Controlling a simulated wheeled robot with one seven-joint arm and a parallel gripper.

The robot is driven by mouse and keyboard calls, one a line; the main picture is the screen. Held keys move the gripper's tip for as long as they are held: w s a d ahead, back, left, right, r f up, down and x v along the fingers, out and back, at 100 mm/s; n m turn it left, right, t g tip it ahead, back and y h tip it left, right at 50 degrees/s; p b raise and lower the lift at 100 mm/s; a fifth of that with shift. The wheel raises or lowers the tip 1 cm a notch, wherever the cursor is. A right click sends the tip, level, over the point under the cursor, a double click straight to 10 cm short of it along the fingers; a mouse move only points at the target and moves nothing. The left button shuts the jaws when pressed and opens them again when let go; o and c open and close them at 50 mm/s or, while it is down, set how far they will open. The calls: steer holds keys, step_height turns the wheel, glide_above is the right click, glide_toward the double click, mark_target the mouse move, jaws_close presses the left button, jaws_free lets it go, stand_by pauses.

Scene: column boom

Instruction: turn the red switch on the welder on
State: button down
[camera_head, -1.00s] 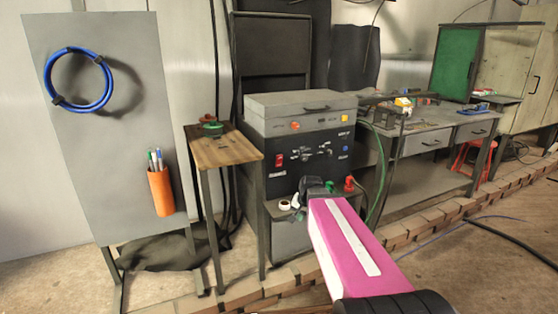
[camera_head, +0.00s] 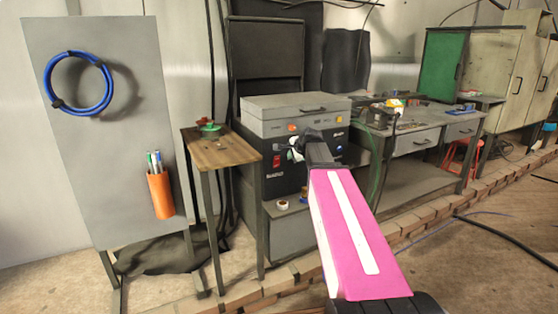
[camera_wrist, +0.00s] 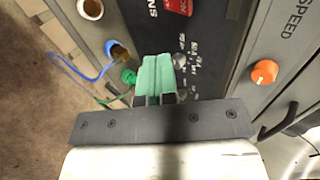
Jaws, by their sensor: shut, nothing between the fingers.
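The welder (camera_head: 262,131) is a dark box with a grey top in the middle of the head view. Its red switch (camera_head: 277,161) is on the left of the dark front panel. My gripper (camera_head: 294,154) is in front of the panel, just right of the switch. In the wrist view its green fingers (camera_wrist: 158,60) are together and empty, below the switch in the picture. A gap to the switch shows. My wrist hides part of the panel's right side.
An orange knob (camera_wrist: 264,72) is on the welder's grey upper part. A small wooden table (camera_head: 222,153) stands left of the welder, and a workbench (camera_head: 415,140) stands right. A low brick edge (camera_head: 430,208) runs along the floor. A tape roll (camera_head: 282,204) is on the ledge below.

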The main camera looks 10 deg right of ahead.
glide_toward(277, 158)
steer(key=w+f, duration=0.1)
steer(key=f, duration=0.1)
steer(key=w+f, duration=0.1)
steer(key=f, duration=0.1)
steer(key=w+a+f, duration=0.1)
steer(key=shift+w+f, duration=0.35)
steer(key=shift+f, duration=0.05)
steer(key=shift+w+a+r, duration=0.1)
steer(key=shift+w+a, duration=0.05)
steer(key=shift+w, duration=0.4)
steer(key=shift+w+a+r+g, duration=0.2)
steer(key=shift+w+r+g, duration=0.1)
steer(key=shift+w+g, duration=0.4)
steer(key=shift+s+f, duration=0.1)
steer(key=shift+s, duration=0.15)
